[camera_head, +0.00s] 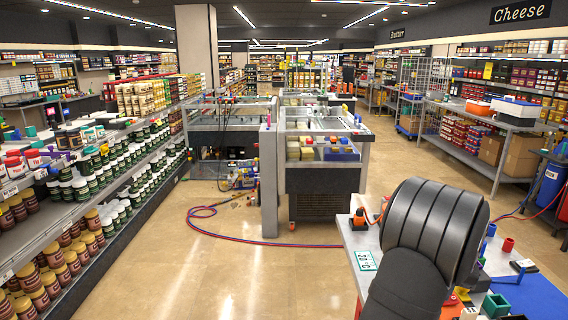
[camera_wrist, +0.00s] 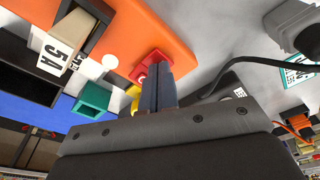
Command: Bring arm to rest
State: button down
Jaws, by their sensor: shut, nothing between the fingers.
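My arm (camera_head: 433,225) shows as a large dark grey rounded link at the lower right of the head view, over a worktable (camera_head: 352,238). My gripper (camera_wrist: 157,72) shows only in the wrist view. Its two dark fingers are together with nothing between them. Their tips overlap a red part (camera_wrist: 152,58) on an orange plate (camera_wrist: 135,22) in the picture; I cannot tell whether they touch. A yellow part is partly hidden beside the fingers. In the head view my arm hides the gripper and much of the table.
A switch labelled 5A (camera_wrist: 65,45), a green square socket (camera_wrist: 91,99) and a black cable (camera_wrist: 235,68) lie near the gripper. A blue tray (camera_head: 535,294) is at the table's right.

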jog(key=shift+r, duration=4.3)
jog(key=w+a+n, duration=0.1)
jog(key=w+a, duration=0.2)
jog(key=a, duration=0.1)
jog(key=w+a+f, duration=0.1)
jog(key=w+a, duration=0.2)
jog(key=a, duration=0.2)
jog(key=w+a+f+n+t, duration=0.1)
jog(key=w+a, duration=0.2)
jog(key=a, duration=0.1)
jog(key=shift+a+n, duration=0.3)
jog(key=shift+a, duration=0.05)
jog(key=a+f+g+y, duration=0.1)
jog(key=a+f, duration=0.6)
jog(key=a, duration=0.2)
jog(key=shift+s+f, duration=0.15)
jog(key=shift+f, duration=0.2)
jog(key=shift+r, duration=0.1)
